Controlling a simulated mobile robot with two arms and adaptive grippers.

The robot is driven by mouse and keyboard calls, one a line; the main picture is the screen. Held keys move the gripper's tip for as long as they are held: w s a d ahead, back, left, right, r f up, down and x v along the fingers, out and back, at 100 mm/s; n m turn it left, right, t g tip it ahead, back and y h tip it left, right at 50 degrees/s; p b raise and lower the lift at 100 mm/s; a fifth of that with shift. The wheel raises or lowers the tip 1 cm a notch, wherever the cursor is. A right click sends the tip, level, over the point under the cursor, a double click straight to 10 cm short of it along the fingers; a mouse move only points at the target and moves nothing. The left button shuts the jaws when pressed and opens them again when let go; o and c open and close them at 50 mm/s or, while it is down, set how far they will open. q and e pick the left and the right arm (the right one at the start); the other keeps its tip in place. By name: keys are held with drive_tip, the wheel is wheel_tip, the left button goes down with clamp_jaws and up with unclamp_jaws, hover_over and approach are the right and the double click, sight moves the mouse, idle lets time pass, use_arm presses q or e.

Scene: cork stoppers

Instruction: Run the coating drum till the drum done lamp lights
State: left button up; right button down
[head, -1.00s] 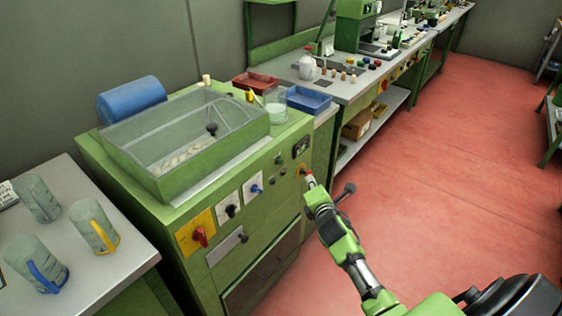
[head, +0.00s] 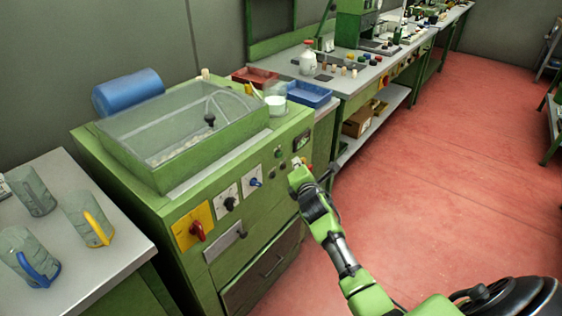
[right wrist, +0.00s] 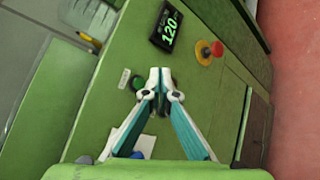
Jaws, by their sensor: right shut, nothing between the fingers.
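The coating drum machine (head: 130,178) is a green cabinet with a clear-covered trough (head: 185,125) holding pale corks. Its front panel has a red switch on a yellow plate (head: 197,231), a black knob (head: 229,203), a blue knob (head: 256,183) and small round fittings (head: 278,152). In the right wrist view a dark green round fitting (right wrist: 138,83) sits beside the fingers and looks unlit; its label is unreadable. A display (right wrist: 167,28) reads 120. My right gripper (right wrist: 159,75) is shut and empty before the panel; contact is unclear. My left gripper is out of view.
A red mushroom button (right wrist: 208,52) sits near the display. A glass beaker (head: 275,103), blue tray (head: 309,95) and red tray (head: 254,77) are behind the panel. Red floor (head: 430,190) is clear at right.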

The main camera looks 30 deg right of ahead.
sight(280, 155)
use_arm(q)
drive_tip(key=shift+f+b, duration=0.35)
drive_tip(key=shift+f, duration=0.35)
use_arm(e)
drive_tip(key=shift+w+a, duration=0.3)
drive_tip(key=shift+w, duration=0.4)
drive_tip(key=shift+w+a, duration=0.3)
drive_tip(key=shift+w, duration=0.4)
drive_tip(key=shift+w+a, duration=0.15)
drive_tip(key=shift+w, duration=0.25)
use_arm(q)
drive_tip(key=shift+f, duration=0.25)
use_arm(e)
drive_tip(key=shift+w+a, duration=0.2)
drive_tip(key=shift+w, duration=0.2)
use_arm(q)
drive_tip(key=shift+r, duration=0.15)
use_arm(e)
drive_tip(key=shift+s, duration=0.1)
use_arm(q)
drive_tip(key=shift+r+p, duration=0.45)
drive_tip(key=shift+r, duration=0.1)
use_arm(e)
drive_tip(key=shift+s+d, duration=0.35)
drive_tip(key=shift+s, duration=0.35)
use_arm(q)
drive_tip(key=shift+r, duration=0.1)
